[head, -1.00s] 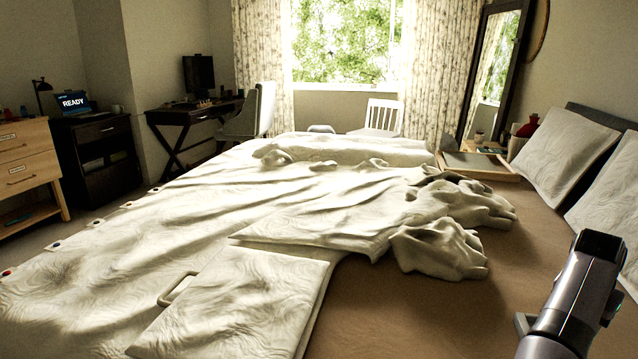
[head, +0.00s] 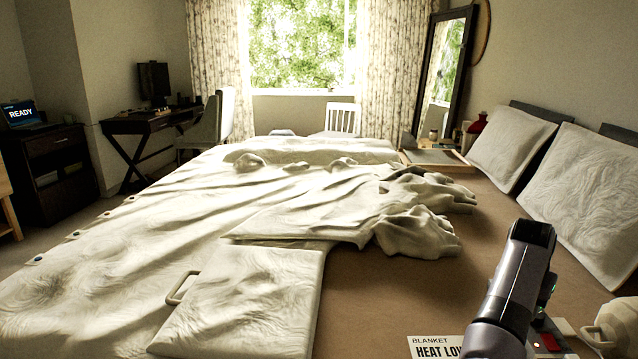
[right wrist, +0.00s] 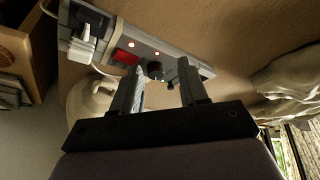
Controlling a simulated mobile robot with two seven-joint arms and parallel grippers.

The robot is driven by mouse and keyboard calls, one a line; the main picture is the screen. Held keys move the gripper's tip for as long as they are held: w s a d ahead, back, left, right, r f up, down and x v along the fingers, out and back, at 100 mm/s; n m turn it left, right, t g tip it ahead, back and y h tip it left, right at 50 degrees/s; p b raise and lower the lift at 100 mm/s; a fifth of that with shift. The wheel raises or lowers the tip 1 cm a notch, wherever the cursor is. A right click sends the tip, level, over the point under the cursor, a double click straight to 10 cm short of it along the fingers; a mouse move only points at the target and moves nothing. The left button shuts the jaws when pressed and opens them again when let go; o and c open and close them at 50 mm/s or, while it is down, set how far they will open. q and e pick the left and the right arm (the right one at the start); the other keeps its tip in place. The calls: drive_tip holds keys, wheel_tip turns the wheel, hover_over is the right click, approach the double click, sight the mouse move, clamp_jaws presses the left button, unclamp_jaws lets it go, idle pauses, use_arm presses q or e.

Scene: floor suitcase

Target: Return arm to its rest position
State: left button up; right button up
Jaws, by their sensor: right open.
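My right arm (head: 512,285) rises at the lower right of the head view, over the bare brown part of the bed; its gripper cannot be made out there. In the right wrist view my right gripper (right wrist: 160,72) is open, with nothing between its fingers. A grey control box (right wrist: 165,62) with a red switch (right wrist: 126,57) and small lights lies beyond the fingertips; whether they touch it I cannot tell. In the head view the box's red switch (head: 550,342) shows beside my arm. My left gripper is not in view.
A rumpled cream blanket (head: 150,240) covers most of the bed. A label reading "BLANKET HEAT LO…" (head: 432,347) is partly hidden by my arm. Pillows (head: 585,195) lean at the right. A tray (head: 437,160) sits at the far edge.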

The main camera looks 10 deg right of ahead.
drive_tip(key=s+f+n+h, duration=0.3)
drive_tip(key=s+f, duration=0.2)
drive_tip(key=s, duration=0.4)
drive_tip(key=s+a+f+n+t+y, duration=0.15)
drive_tip(key=s+a+n, duration=0.25)
drive_tip(key=s+a, duration=0.4)
drive_tip(key=s+a+f+n+y, duration=0.3)
drive_tip(key=s+a+n, duration=0.15)
drive_tip(key=a, duration=0.65)
drive_tip(key=s+a+f+n+y, duration=0.3)
drive_tip(key=s+a, duration=0.4)
drive_tip(key=a, duration=0.2)
drive_tip(key=w+a+f+t+y, duration=0.2)
drive_tip(key=w+a+f+t, duration=0.2)
drive_tip(key=w+f+t, duration=0.3)
wheel_tip(320, 180, up, 16)
drive_tip(key=d+p, duration=0.1)
drive_tip(key=p, duration=1.7)
drive_tip(key=shift+s+d, duration=0.15)
drive_tip(key=shift+s, duration=0.05)
drive_tip(key=shift+n, duration=0.25)
